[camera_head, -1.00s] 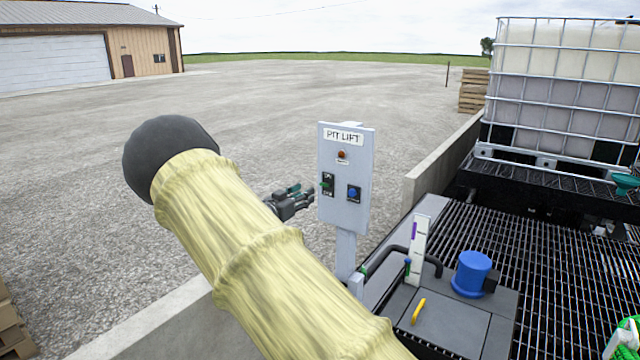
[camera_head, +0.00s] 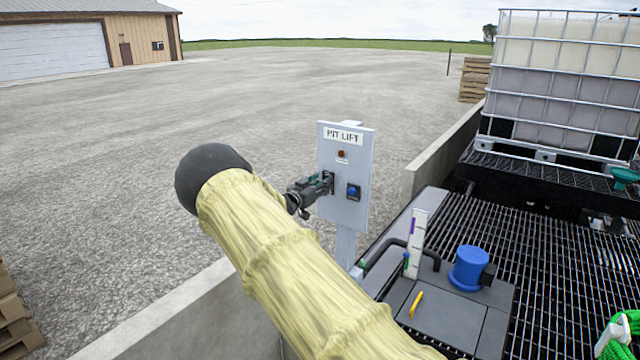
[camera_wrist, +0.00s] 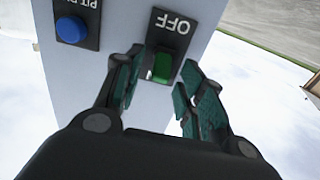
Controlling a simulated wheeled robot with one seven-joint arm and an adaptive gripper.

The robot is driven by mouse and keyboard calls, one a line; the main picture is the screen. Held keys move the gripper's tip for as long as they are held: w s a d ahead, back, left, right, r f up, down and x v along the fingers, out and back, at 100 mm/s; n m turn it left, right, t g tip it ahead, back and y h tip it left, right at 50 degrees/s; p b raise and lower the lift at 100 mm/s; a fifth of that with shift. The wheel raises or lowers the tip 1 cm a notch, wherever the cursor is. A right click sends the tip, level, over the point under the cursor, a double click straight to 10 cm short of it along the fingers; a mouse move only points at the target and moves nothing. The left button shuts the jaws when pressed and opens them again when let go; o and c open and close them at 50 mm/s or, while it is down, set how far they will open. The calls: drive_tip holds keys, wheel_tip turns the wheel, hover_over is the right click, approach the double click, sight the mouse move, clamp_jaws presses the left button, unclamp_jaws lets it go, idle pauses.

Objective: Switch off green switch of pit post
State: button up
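The pit post is a pale grey panel (camera_head: 343,205) on a stem, labelled "PIT LIFT". In the wrist view its green switch (camera_wrist: 162,67) sits on a black plate marked "OFF", seen upside down. My gripper (camera_head: 328,181) is at the panel's left side in the head view and hides the green switch there. In the wrist view my gripper (camera_wrist: 156,88) is open, its two teal-padded fingers on either side of the switch. Whether either pad touches the switch cannot be told.
A blue button (camera_head: 353,191) on a black plate is beside the green switch; it also shows in the wrist view (camera_wrist: 71,29). An amber lamp (camera_head: 342,154) is above. A low concrete wall (camera_head: 440,150), a blue cap (camera_head: 470,268) and grating lie to the right. Gravel is open at left.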

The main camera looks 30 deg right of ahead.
drive_tip(key=shift+c, duration=0.3)
clamp_jaws()
